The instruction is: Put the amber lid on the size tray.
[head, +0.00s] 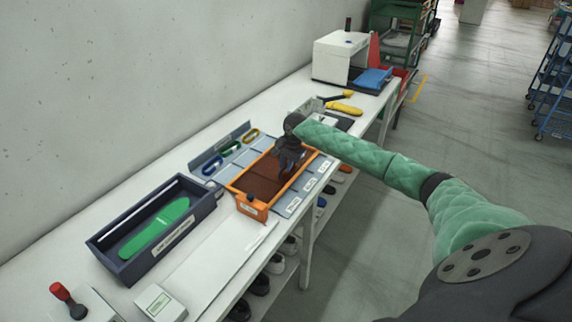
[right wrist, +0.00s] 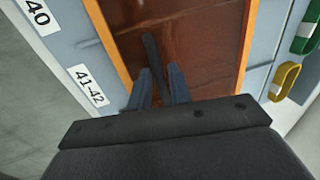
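The amber lid (head: 262,182) is a brown see-through panel. It lies over the orange-walled size tray (head: 252,208), within the rim; whether it rests fully down I cannot tell. In the right wrist view the lid (right wrist: 205,45) fills the space between the tray's orange edges (right wrist: 108,40). My right gripper (head: 289,165) is above the lid, pointing down. Its two fingers (right wrist: 160,82) stand close on either side of the lid's dark bar handle (right wrist: 152,50) and appear closed on it. My left gripper is not in view.
A dark box (head: 125,262) with a green insole is to the left. A white machine (head: 338,58) and yellow-handled tools (head: 343,108) are further back. Shoes sit below the bench.

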